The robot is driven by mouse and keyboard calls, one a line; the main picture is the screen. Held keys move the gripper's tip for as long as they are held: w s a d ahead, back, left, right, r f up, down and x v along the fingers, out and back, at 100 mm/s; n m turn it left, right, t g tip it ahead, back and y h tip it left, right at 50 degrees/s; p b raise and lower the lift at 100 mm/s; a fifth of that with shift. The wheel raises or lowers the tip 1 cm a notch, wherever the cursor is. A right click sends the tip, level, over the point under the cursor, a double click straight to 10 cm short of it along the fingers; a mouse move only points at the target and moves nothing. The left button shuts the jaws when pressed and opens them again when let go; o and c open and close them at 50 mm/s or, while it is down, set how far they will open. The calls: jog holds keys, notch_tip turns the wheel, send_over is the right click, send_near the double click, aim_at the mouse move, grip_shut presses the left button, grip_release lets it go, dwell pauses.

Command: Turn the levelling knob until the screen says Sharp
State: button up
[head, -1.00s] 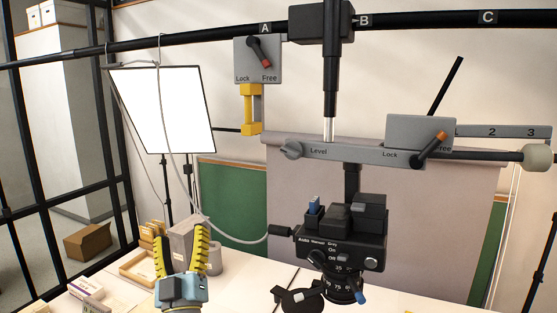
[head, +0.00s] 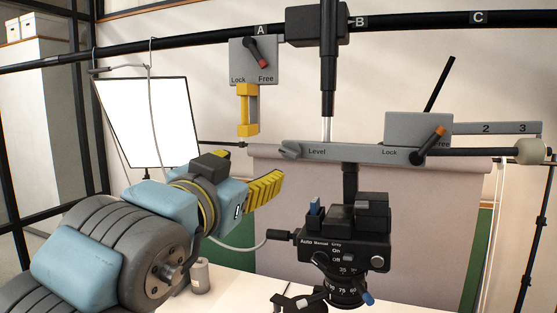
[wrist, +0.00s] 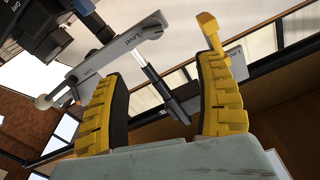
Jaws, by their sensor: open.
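The levelling knob (head: 291,150) is a small grey knob at the left end of the grey bar marked Level (head: 350,154) in the head view. In the wrist view the knob (wrist: 158,20) shows at the end of the bar, up and between the fingers. My gripper (head: 272,187) has yellow ribbed fingers and points right, below and left of the knob, apart from it. In the wrist view my gripper (wrist: 160,95) is open with nothing between its fingertips. The black camera (head: 345,240) hangs below the bar. No screen with readable text shows.
A lever plate marked Lock and Free (head: 254,60) hangs from the rail at A, with a yellow piece (head: 248,110) below it. Another lever plate (head: 418,130) stands on the bar's right. A lit white panel (head: 148,120) stands at left, and a grey cylinder (head: 200,275) on the table.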

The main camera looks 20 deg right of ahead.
aim_at(287, 155)
jog(key=shift+m, duration=0.3)
jog(key=p+x, duration=0.1)
jog(key=x, duration=0.4)
jog(key=p+x, duration=0.1)
jog(key=x, duration=0.4)
jog(key=f+p+x, duration=0.1)
jog(key=p+x, duration=0.1)
jog(key=x, duration=0.3)
jog(key=shift+d, duration=0.55)
jog(key=shift+w+d+y, duration=0.3)
jog(key=shift+w, duration=0.15)
jog(key=shift+c, duration=0.3)
jog(key=shift+f, duration=0.1)
jog(key=c, duration=1.1)
